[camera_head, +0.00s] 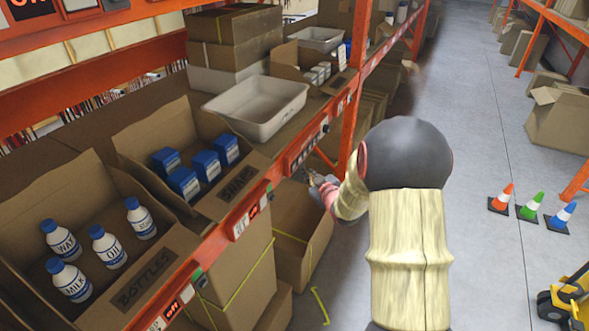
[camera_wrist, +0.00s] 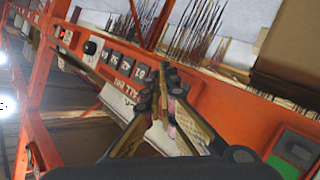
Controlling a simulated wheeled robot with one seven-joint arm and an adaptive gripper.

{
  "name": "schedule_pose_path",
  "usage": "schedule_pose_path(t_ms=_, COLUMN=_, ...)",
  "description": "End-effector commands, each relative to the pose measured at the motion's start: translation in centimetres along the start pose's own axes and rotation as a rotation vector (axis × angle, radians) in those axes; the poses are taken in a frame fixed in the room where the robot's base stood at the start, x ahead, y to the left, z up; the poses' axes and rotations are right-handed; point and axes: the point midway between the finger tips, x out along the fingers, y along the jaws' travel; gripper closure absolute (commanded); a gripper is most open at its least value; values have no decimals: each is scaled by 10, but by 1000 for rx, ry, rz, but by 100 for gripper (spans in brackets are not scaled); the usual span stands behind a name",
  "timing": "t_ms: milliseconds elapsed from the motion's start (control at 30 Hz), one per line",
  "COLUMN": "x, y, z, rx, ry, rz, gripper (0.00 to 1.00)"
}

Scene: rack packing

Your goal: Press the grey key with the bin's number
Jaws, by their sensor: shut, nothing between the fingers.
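A row of grey keys (camera_wrist: 125,64) with white characters sits on the orange shelf beam in the wrist view; the numbers are too small to read surely. The same panel shows small and dark in the head view (camera_head: 301,156). My gripper (camera_wrist: 166,92) is shut and empty, its fingertips close to the near end of the key row; I cannot tell whether they touch it. In the head view my gripper (camera_head: 318,180) is beside the beam, partly hidden by my arm. An empty pale grey bin (camera_head: 258,120) stands on the shelf above the panel. I see no readable number on it.
A cardboard box of bottles (camera_head: 140,290) and a box of blue cartons (camera_head: 235,190) stand left on the shelf. A black knob (camera_head: 325,128) and red switch panels line the beam. Cartons are below. The aisle floor right is open, with small cones (camera_head: 530,205).

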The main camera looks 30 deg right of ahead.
Motion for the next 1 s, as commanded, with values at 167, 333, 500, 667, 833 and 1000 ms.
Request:
schedule_pose_path(t_ms=167, x=8, y=-7, z=-4, rx=0, ry=-1, rz=-1, gripper=100)
schedule_pose_path(t_ms=333, x=10, y=-8, z=-7, rx=1, ry=-1, rz=-1, gripper=100)
schedule_pose_path(t_ms=500, x=10, y=-8, z=-7, rx=1, ry=-1, rz=-1, gripper=100)
schedule_pose_path(t_ms=667, x=10, y=-8, z=-7, rx=1, ry=-1, rz=-1, gripper=100)
schedule_pose_path(t_ms=833, x=10, y=-8, z=-7, rx=1, ry=-1, rz=-1, gripper=100)
schedule_pose_path(t_ms=1000, x=10, y=-8, z=-7, rx=1, ry=-1, rz=-1, gripper=100)
